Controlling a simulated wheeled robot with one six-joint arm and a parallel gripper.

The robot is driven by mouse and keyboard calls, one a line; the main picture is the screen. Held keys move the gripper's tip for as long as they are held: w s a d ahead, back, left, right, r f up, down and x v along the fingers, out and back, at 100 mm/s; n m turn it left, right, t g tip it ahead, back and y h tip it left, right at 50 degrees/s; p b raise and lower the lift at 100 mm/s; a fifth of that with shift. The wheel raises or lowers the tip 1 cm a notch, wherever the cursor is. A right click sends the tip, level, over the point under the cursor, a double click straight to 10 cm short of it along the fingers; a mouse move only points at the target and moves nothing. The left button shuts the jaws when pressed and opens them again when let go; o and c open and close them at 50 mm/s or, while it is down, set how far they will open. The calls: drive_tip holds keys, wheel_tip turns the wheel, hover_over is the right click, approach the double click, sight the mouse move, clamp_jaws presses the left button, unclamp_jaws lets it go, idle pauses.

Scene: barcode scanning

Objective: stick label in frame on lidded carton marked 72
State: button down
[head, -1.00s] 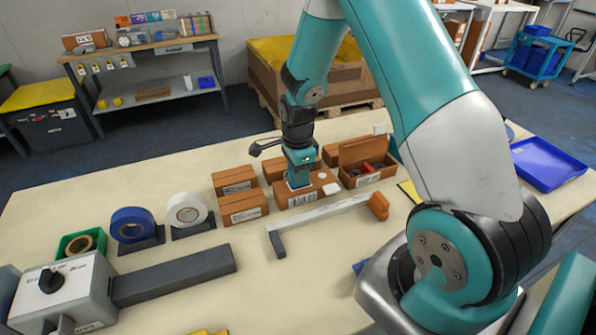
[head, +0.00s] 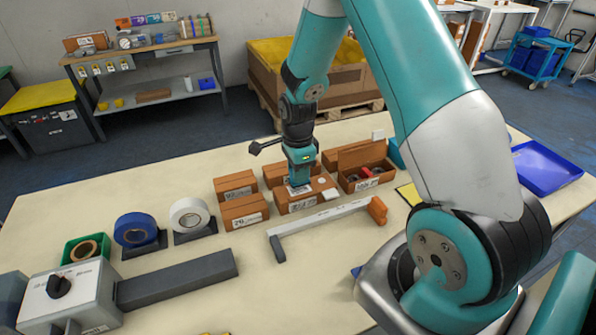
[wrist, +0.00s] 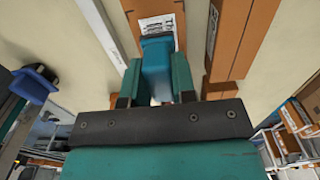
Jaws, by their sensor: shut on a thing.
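My gripper (head: 301,176) points down over the middle front brown carton (head: 306,204) in the head view. In the wrist view my gripper (wrist: 157,92) is shut on a teal block-like tool (wrist: 156,62), whose far end reaches the carton top (wrist: 152,6). A white printed label (wrist: 160,23) shows flat on or just above that top, partly hidden by the tool. It also shows below the gripper in the head view (head: 297,189). I cannot tell whether the tool touches the carton. The number on the carton front is too small to read.
Other brown cartons stand close by: two at the left (head: 244,212), one behind and an open one (head: 362,178) at the right. Tape rolls (head: 189,215) stand left.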

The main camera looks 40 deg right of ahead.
drive_tip(key=shift+r+p, duration=1.55)
drive_tip(key=shift+r, duration=0.75)
drive_tip(key=shift+f, duration=0.1)
